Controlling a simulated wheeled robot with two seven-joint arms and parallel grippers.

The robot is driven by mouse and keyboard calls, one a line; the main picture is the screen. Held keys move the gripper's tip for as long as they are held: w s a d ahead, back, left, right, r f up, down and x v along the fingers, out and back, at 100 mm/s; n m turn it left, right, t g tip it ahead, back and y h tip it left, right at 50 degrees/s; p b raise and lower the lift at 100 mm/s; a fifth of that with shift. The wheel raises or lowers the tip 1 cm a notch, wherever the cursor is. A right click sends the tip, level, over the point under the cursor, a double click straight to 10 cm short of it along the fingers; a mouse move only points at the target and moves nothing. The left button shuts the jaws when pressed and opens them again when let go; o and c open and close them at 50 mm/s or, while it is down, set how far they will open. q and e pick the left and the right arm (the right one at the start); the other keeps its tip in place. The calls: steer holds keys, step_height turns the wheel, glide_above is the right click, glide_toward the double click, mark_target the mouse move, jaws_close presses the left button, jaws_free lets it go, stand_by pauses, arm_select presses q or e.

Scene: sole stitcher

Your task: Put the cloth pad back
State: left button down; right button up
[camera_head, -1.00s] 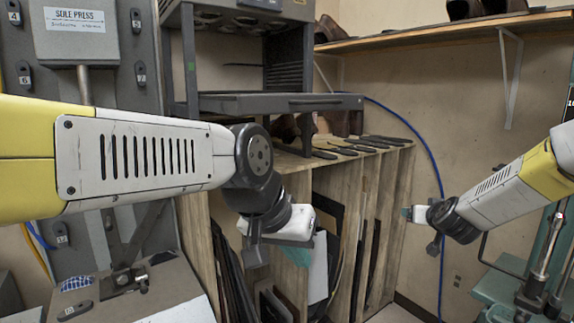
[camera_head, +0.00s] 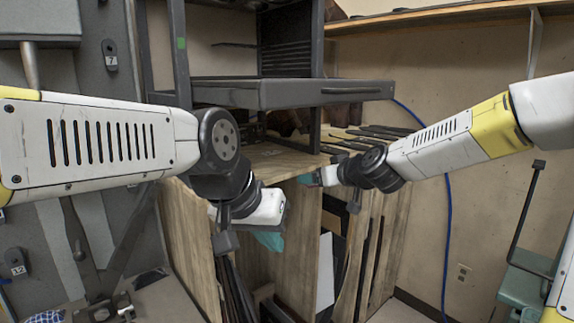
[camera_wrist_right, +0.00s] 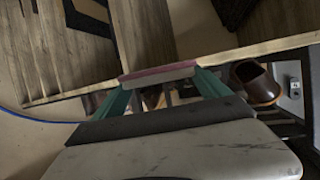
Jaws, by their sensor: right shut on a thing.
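My right gripper (camera_wrist_right: 160,84) is shut on a flat pad with a pink edge and pale face, seemingly the cloth pad (camera_wrist_right: 158,74), which spans its teal fingers in the right wrist view. In the head view my right gripper (camera_head: 305,179) is over the front of the wooden rack's top; the pad cannot be made out there. My left gripper (camera_head: 268,240) hangs in front of the rack, its teal fingertips pointing down; whether it is open is unclear. A blue-and-white checked cloth (camera_head: 42,317) lies at the lower left, partly cut off.
The wooden rack (camera_head: 300,225) has upright slots holding dark sheets and a white one. Several dark tools (camera_head: 375,133) lie on its top at the right. A dark metal frame with a drawer-like tray (camera_head: 290,94) stands above. A green machine (camera_head: 525,282) is at the right.

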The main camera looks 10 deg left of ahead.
steer(key=s+a+r+n+g+y, duration=0.3)
steer(key=s+a+r, duration=0.3)
steer(key=a, duration=0.2)
glide_above(283, 167)
steer(key=shift+s+d+f, duration=0.1)
steer(key=shift+s+f, duration=0.25)
steer(key=shift+f, duration=0.3)
steer(key=shift+w+f, duration=0.2)
steer(key=shift+f, duration=1.6)
steer(key=o, duration=1.3)
steer(key=shift+f, duration=0.15)
